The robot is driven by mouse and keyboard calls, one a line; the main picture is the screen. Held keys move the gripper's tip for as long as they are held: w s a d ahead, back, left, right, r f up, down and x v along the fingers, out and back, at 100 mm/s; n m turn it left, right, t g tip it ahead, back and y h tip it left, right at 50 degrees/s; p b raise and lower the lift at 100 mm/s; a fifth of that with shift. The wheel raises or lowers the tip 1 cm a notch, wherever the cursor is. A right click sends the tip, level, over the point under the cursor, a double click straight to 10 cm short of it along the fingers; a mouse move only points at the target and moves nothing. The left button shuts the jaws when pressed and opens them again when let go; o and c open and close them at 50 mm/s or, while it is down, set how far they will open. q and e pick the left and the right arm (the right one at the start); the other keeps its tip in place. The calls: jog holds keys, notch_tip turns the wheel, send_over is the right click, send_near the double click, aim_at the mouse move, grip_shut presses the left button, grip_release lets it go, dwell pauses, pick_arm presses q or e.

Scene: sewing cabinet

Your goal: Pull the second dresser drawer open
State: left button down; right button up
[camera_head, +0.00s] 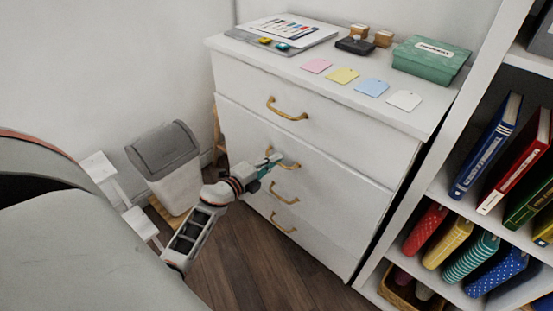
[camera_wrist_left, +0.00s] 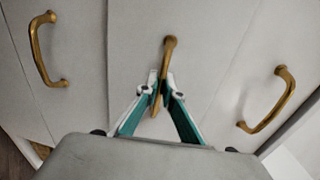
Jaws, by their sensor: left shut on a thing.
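The white dresser (camera_head: 330,133) stands against the wall with a column of drawers, each with a brass handle. My left gripper (camera_head: 272,158) reaches in from the left to the second drawer's handle (camera_head: 290,165). In the left wrist view, the teal fingers of the gripper (camera_wrist_left: 157,100) are shut on that brass handle (camera_wrist_left: 169,45), whose upper end stays visible. The second drawer front (camera_wrist_left: 205,60) shows no clear open gap in the head view; I cannot tell if it is slightly out. My right gripper is not in view.
The top drawer handle (camera_head: 287,110) is above, and lower handles (camera_head: 284,193) are below. A grey-lidded bin (camera_head: 165,160) stands left of the dresser. A bookshelf (camera_head: 425,180) stands close on the right. Wooden floor (camera_head: 245,255) in front is clear.

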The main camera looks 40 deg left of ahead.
pick_arm(q)
jog(key=s+a, duration=0.2)
jog(key=s, duration=2.7)
jog(key=shift+s+a+b, duration=0.15)
jog(key=shift+s+b, duration=0.15)
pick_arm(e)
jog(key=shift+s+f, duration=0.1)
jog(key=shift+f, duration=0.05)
pick_arm(q)
jog(key=c, duration=2.2)
grip_release()
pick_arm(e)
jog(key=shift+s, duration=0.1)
